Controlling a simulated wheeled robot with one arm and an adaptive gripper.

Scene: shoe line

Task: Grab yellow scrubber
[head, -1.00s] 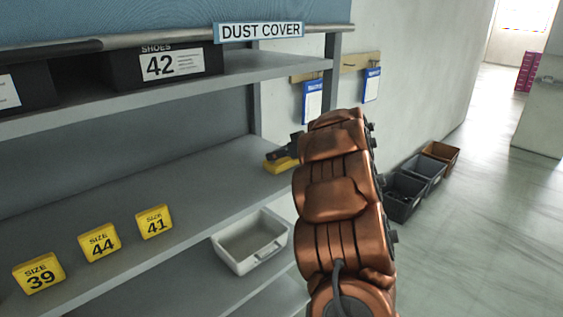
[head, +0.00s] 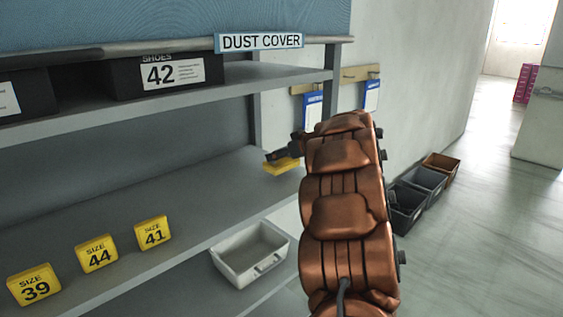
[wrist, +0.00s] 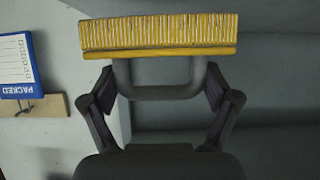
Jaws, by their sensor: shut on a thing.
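The yellow scrubber (head: 282,167) is at the far right end of the middle shelf in the head view, partly hidden by my arm. The wrist view shows the scrubber (wrist: 160,34) up close, with a yellow bristled block and a grey looped handle. My gripper (wrist: 160,85) has a finger on each side of this handle and is shut on it. In the head view my gripper (head: 281,153) shows as dark fingers just above the yellow block. I cannot tell whether the block touches the shelf.
The grey shelf (head: 190,180) holds yellow size tags (head: 97,253) at its front left. A black shoe box (head: 158,77) stands on the upper shelf (head: 250,78). A white bin (head: 250,252) sits below. Crates (head: 407,207) line the wall at right, beside open floor.

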